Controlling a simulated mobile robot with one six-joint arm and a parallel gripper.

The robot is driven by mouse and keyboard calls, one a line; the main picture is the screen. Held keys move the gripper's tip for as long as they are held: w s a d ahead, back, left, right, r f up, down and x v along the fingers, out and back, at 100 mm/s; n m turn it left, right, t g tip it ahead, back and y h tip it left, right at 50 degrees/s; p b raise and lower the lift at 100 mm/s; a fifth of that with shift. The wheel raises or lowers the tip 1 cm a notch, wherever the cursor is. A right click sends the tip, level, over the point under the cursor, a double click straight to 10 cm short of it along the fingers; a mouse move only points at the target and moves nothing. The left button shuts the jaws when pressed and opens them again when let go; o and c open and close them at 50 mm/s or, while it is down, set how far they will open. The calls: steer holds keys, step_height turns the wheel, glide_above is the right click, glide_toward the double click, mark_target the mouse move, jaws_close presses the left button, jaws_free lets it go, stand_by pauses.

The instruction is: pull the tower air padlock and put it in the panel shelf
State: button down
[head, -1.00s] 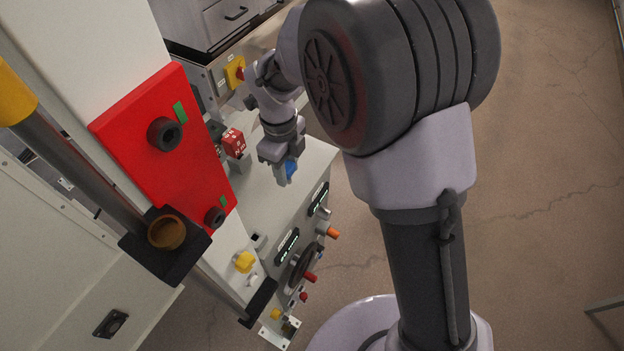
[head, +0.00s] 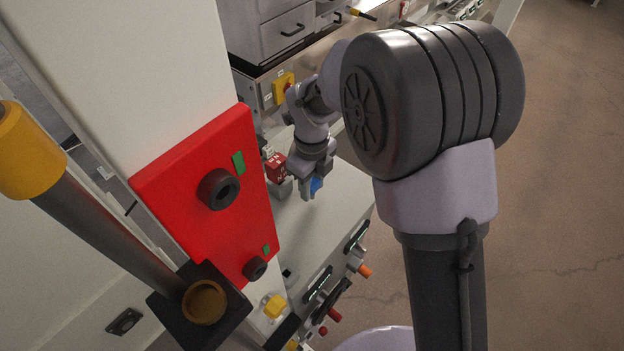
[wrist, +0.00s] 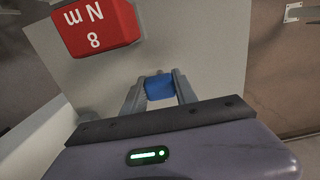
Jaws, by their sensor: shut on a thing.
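My gripper (head: 310,190) is shut on a small blue thing (head: 316,184), which looks like the padlock. In the wrist view the blue padlock (wrist: 160,88) sits between the two grey fingertips. No shackle or label on it can be made out. The gripper points down over the pale top of the panel (head: 338,205); I cannot tell how high above it. I cannot tell which part, if any, is the panel shelf.
A red block with white characters (head: 276,168) stands close left of my gripper; it also shows in the wrist view (wrist: 97,27). A red plate (head: 210,195) with black knobs is nearer. The panel's front carries several knobs, including an orange one (head: 365,271). Open floor lies right.

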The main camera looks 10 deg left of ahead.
steer(key=shift+f+b, duration=0.5)
steer(key=shift+f, duration=0.1)
stand_by(0.3)
steer(key=c, duration=0.9)
jaws_free()
step_height(320, 180, up, 24)
steer(key=p, duration=0.5)
steer(key=shift+f+p, duration=0.25)
steer(key=shift+p, duration=0.05)
